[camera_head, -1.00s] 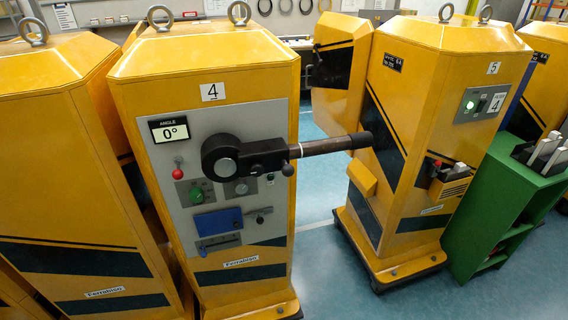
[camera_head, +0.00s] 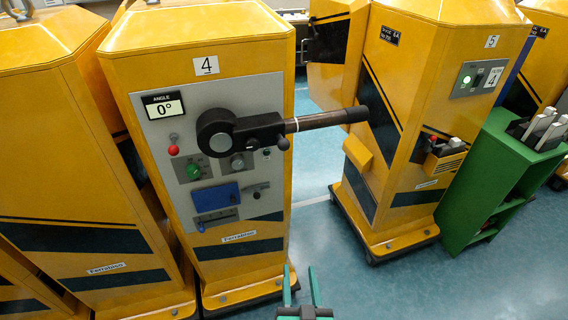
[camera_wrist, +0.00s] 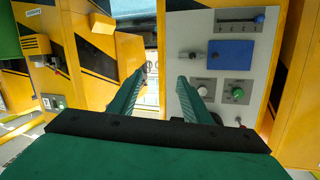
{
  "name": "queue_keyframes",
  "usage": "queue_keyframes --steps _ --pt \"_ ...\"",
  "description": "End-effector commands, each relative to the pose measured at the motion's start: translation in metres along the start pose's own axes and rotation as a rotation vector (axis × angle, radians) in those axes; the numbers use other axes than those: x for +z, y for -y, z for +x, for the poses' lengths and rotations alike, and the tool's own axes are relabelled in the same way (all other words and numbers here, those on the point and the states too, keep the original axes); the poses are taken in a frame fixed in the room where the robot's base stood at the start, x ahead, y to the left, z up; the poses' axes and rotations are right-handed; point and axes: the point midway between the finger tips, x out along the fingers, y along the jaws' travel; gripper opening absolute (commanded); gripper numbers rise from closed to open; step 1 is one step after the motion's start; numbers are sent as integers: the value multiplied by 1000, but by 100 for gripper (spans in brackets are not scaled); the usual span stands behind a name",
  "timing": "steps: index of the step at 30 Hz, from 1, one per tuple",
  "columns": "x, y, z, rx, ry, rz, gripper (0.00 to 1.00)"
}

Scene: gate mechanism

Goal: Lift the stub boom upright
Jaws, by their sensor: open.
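The stub boom (camera_head: 330,119) is a dark tube on a black hub (camera_head: 219,133) on the front panel of yellow cabinet 4. It sticks out to the right, about level, and the angle display (camera_head: 164,106) reads 0°. A small black knob (camera_head: 283,143) hangs under the boom's clamp. My gripper (camera_head: 301,275) has green fingers and shows at the bottom of the head view, below the boom and apart from it. In the wrist view my gripper (camera_wrist: 160,85) is open and empty, with the panel beyond its fingers. The boom is not clearly seen there.
The panel (camera_head: 225,165) also carries a red-knobbed lever (camera_head: 173,147), a green knob (camera_head: 194,171) and a blue block (camera_head: 215,197). Yellow cabinet 5 (camera_head: 440,90) stands right, behind the boom's tip. A green shelf (camera_head: 490,190) stands further right. Floor between the cabinets is clear.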

Motion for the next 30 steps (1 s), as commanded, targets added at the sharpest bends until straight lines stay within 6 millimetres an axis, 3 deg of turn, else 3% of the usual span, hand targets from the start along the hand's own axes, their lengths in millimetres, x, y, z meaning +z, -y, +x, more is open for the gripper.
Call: queue_keyframes --steps 1,6,13,21,25,30 --pt "-18 -1 14 -19 -18 -5 44" --pt "-69 2 48 -104 -48 -33 44" --pt "-148 10 78 -233 -95 -121 44" --pt "-237 22 84 -381 -146 -280 44" --pt "-263 26 81 -429 -161 -345 44" --pt "-279 30 78 -460 -167 -388 44"
